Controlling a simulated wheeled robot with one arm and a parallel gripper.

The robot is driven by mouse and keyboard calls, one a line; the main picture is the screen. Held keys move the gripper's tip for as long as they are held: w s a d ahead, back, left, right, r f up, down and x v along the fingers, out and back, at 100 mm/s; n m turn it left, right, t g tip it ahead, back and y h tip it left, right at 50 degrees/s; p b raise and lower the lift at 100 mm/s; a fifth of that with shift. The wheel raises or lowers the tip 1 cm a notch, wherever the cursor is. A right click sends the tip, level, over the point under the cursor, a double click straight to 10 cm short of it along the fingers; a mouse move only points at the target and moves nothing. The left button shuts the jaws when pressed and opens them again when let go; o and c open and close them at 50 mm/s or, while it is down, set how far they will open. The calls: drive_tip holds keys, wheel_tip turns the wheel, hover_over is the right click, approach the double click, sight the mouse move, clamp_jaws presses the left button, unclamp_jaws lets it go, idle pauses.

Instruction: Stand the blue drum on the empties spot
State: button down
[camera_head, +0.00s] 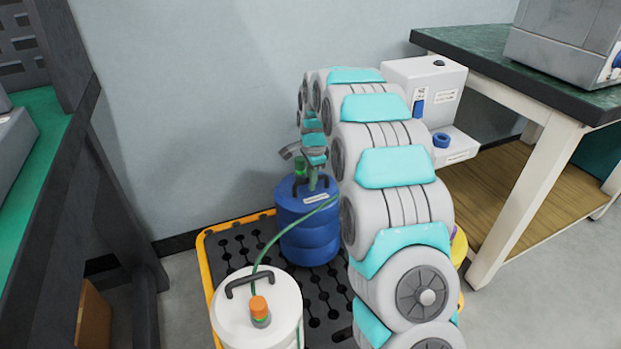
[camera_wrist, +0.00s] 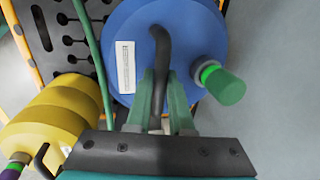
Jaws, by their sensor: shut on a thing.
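The blue drum (camera_head: 308,235) is upright at the back of the black pallet with a yellow rim (camera_head: 232,248). I cannot tell whether its base touches the deck. It has a black top handle, a white label and a green-capped spout (camera_wrist: 222,84). My gripper (camera_head: 316,178) is above the drum; in the wrist view my gripper (camera_wrist: 160,98) is shut on the drum's handle (camera_wrist: 160,60), one finger on each side. My arm hides the area to the right of the drum. I cannot make out a marked empties spot.
A white drum (camera_head: 257,312) with an orange cap stands at the pallet's front. A green hose (camera_head: 270,243) runs from it past the blue drum. A yellow drum (camera_wrist: 58,115) is close by. A green-topped bench (camera_head: 480,50) stands right, a dark rack (camera_head: 125,210) left.

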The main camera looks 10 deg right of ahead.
drive_tip(key=shift+t+b, duration=0.7)
drive_tip(key=shift+b, duration=0.1)
idle(0.5)
drive_tip(key=shift+r, duration=0.1)
drive_tip(key=shift+t+b, duration=0.3)
idle(0.4)
drive_tip(key=shift+t+b, duration=0.3)
drive_tip(key=shift+t, duration=0.1)
idle(0.5)
drive_tip(key=shift+w+f, duration=0.1)
drive_tip(key=shift+f, duration=0.75)
idle(0.5)
drive_tip(key=c, duration=0.7)
unclamp_jaws()
drive_tip(key=shift+f, duration=0.1)
